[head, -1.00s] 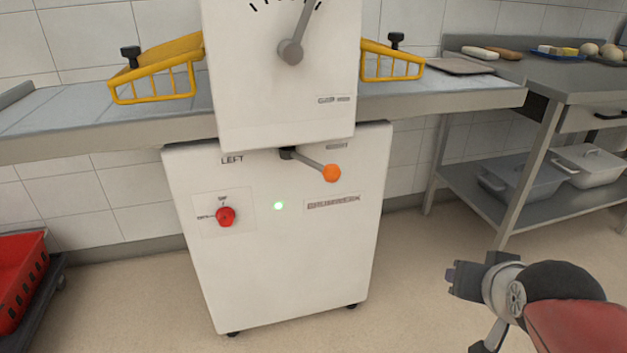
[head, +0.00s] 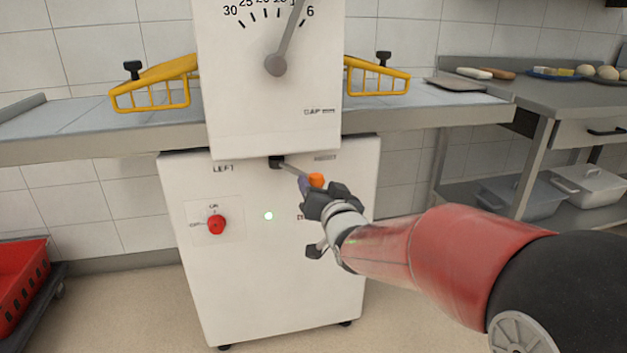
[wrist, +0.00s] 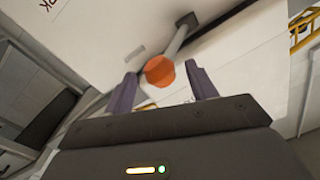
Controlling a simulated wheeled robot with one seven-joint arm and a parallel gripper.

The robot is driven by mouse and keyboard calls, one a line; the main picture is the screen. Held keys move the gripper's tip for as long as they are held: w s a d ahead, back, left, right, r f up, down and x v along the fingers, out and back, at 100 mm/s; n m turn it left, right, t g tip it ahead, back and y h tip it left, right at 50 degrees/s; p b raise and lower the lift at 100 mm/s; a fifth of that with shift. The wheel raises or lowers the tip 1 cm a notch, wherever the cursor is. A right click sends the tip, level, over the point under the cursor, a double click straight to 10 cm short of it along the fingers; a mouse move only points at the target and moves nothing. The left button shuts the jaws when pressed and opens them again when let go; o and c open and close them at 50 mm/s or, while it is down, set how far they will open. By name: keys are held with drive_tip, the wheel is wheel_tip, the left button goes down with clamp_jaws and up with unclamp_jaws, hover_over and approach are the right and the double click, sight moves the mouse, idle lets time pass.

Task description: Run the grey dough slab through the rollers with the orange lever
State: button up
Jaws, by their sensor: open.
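The orange lever knob (head: 317,180) sits on a short grey rod (head: 293,168) on the white sheeter front. The rod points right, toward the partly hidden right label. My gripper (head: 306,188) is at the knob. In the wrist view my open gripper (wrist: 160,88) has the orange ball (wrist: 159,70) between and slightly beyond its two purple-grey fingers, with no clear contact. A flat grey piece (head: 455,84) lies at the left end of the right worktop; I cannot tell whether it is the dough slab or a tray. The rollers are hidden behind the white housing.
The gap dial pointer (head: 290,35) leans toward the low numbers. Yellow guards (head: 155,88) flank the housing. A red crate (head: 22,282) stands at left.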

sight(295, 171)
drive_tip(key=shift+x, duration=1.5)
